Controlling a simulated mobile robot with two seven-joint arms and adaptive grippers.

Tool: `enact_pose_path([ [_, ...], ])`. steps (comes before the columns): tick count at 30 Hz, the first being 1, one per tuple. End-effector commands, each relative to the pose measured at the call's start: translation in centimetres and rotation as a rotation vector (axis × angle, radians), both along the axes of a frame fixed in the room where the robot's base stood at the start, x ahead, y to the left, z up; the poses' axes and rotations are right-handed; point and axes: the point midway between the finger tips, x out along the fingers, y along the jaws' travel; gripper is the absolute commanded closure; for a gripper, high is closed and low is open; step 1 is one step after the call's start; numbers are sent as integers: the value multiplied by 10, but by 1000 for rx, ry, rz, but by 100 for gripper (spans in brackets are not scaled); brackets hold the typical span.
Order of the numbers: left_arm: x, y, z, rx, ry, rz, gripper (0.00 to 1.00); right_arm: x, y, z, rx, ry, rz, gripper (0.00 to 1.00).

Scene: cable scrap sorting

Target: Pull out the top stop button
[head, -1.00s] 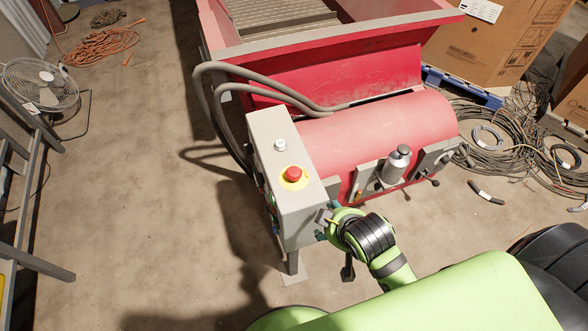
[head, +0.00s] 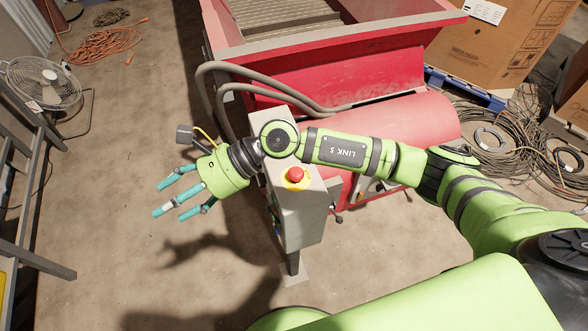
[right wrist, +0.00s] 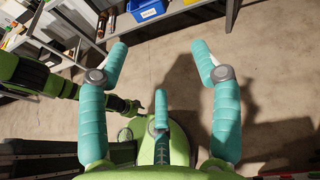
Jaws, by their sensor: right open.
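The top stop button is a red mushroom knob (head: 295,174) on a yellow ring, on the top face of the grey control box (head: 302,222). My right arm crosses over the far part of the box's top and hides the pale button there. My right gripper (head: 174,199) is open and empty, left of the box and apart from it, its teal fingers pointing left. In the right wrist view its spread fingers (right wrist: 160,75) have nothing between them. My left gripper does not show clearly in the head view.
The red machine (head: 385,135) stands behind the box, with grey hoses (head: 275,88) running to it. A fan (head: 42,84) and a metal frame (head: 37,262) are at the left. Coiled cables (head: 490,140) lie at the right. Floor left of the box is clear.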

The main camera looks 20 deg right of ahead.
Motion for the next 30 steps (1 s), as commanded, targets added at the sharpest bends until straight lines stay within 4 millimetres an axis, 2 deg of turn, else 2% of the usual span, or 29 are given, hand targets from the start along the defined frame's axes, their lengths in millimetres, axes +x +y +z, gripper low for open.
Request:
enact_pose_path([
  [1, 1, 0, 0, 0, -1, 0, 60, 13, -26, -30, -181, -127, 80, 35],
  [2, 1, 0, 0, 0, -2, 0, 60, 20, -45, -47, -291, -192, 131, 35],
  [3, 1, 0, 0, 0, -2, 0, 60, 31, -73, -66, -432, -268, 197, 35],
  [5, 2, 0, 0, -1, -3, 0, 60, 49, -118, -86, -629, -349, 283, 35],
  [6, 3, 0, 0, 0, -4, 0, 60, 61, -147, -94, -748, -389, 331, 35],
  [9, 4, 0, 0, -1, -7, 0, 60, 84, -207, -98, -973, -438, 417, 35],
  [12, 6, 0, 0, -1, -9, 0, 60, 95, -241, -96, -1098, -449, 463, 35],
  [15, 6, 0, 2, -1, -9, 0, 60, 99, -254, -97, -1144, -448, 481, 35],
  [17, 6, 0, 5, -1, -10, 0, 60, 99, -255, -102, -1149, -447, 484, 35],
  [24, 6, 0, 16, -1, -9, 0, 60, 97, -254, -139, -1144, -445, 483, 35],
  [30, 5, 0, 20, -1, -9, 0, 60, 98, -253, -160, -1141, -447, 482, 35],
])
